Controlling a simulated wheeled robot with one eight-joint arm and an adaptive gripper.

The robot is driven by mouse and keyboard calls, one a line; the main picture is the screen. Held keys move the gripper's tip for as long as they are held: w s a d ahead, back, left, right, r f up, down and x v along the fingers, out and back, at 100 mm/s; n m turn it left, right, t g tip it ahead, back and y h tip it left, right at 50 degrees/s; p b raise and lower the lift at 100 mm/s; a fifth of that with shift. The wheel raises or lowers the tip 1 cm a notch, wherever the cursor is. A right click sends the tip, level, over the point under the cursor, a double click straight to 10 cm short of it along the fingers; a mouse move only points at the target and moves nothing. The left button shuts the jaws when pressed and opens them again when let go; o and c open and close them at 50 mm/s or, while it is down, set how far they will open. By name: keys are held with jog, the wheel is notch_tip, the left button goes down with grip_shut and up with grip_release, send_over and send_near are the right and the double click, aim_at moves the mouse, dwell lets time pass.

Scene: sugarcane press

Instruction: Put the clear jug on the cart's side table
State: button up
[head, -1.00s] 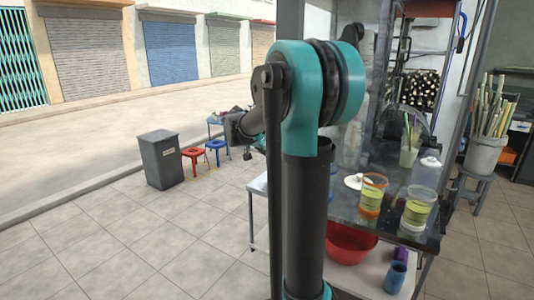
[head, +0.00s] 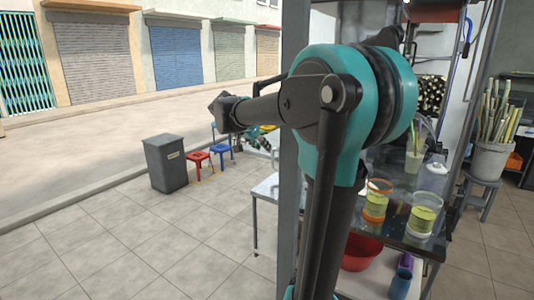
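The cart's side table (head: 266,190) is a pale metal-topped stand at the left end of the cart, partly behind a post and my arm. A see-through container with a white lid (head: 434,170) stands on the cart counter (head: 392,222) at the right; I cannot tell whether it is the clear jug. My arm crosses the middle of the view and bends out to the left. Its teal far end with my gripper (head: 264,143) shows small above and beyond the side table. Its fingers are too small to read, and I cannot tell whether it holds anything.
Two cups of yellow-green juice (head: 377,200) (head: 423,213) stand on the counter. A red basin (head: 361,250) and a blue cup (head: 401,283) sit on the lower shelf. A grey bin (head: 166,163) and red and blue stools (head: 198,160) stand on the pavement. The tiled floor at left is clear.

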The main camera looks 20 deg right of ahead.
jog(key=s+a+f+n+y, duration=0.2)
jog(key=s+a+f+n, duration=0.1)
jog(key=s+f, duration=0.6)
jog(key=s+a+f+n+y, duration=0.2)
jog(key=s+a+f+n, duration=0.1)
jog(key=s+f, duration=0.6)
jog(key=s+a+f+n+g+y, duration=0.1)
jog(key=s+a+f+n+y, duration=0.1)
jog(key=s+f, duration=0.7)
jog(key=shift+s+a+f+n+y, duration=0.4)
jog(key=shift+f+n+y, duration=0.25)
jog(key=shift+n, duration=0.55)
